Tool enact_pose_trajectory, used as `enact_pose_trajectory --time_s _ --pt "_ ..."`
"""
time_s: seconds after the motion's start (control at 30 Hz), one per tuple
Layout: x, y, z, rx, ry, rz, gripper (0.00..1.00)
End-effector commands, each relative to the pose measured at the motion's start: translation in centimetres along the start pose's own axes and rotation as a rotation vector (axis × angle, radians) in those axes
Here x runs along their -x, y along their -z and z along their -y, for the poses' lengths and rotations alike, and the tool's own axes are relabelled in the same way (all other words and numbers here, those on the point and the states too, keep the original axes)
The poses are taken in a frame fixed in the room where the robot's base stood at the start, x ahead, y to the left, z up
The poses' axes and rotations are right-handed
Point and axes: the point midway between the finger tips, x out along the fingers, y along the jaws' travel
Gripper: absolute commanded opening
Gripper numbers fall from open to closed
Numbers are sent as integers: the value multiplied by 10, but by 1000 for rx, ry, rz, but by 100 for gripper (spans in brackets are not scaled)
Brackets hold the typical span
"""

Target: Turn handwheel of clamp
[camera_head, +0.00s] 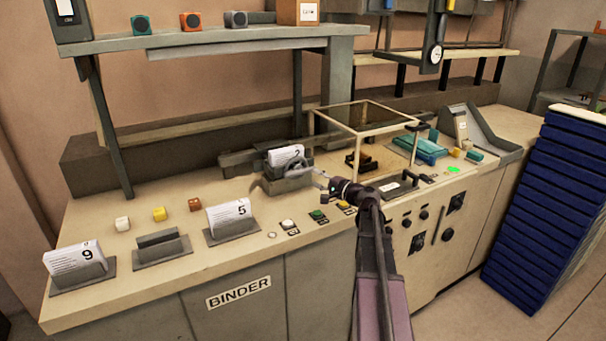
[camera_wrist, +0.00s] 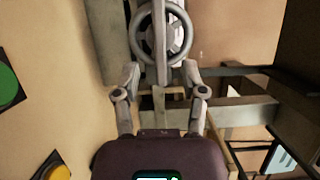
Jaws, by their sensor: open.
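The clamp (camera_head: 283,184) stands at the back of the counter and holds a white sheaf marked 2 (camera_head: 285,155). Its grey handwheel (camera_head: 301,166) faces the front right. In the wrist view the round handwheel (camera_wrist: 187,36) is at top centre, with a grey bar running down across its middle. My gripper (camera_head: 318,180) is just in front of the handwheel in the head view. In the wrist view my gripper (camera_wrist: 162,72) is open, its two fingers apart below the wheel, one on each side. I cannot tell whether they touch the wheel.
Push buttons, including a green one (camera_head: 317,214), lie on the counter (camera_head: 330,242) below my gripper. A framed glass box (camera_head: 366,117) stands close on the right. Card stands marked 5 (camera_head: 231,218) and 9 (camera_head: 78,258) are on the left. A shelf (camera_head: 215,39) overhangs behind.

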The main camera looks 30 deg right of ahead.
Motion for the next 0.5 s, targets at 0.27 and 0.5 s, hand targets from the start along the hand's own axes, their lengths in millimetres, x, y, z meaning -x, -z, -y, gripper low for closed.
enact_pose_trajectory --time_s 0.27,0.5 --pt "-42 1 0 0 0 2 54" --pt "-60 0 0 0 0 1 54"
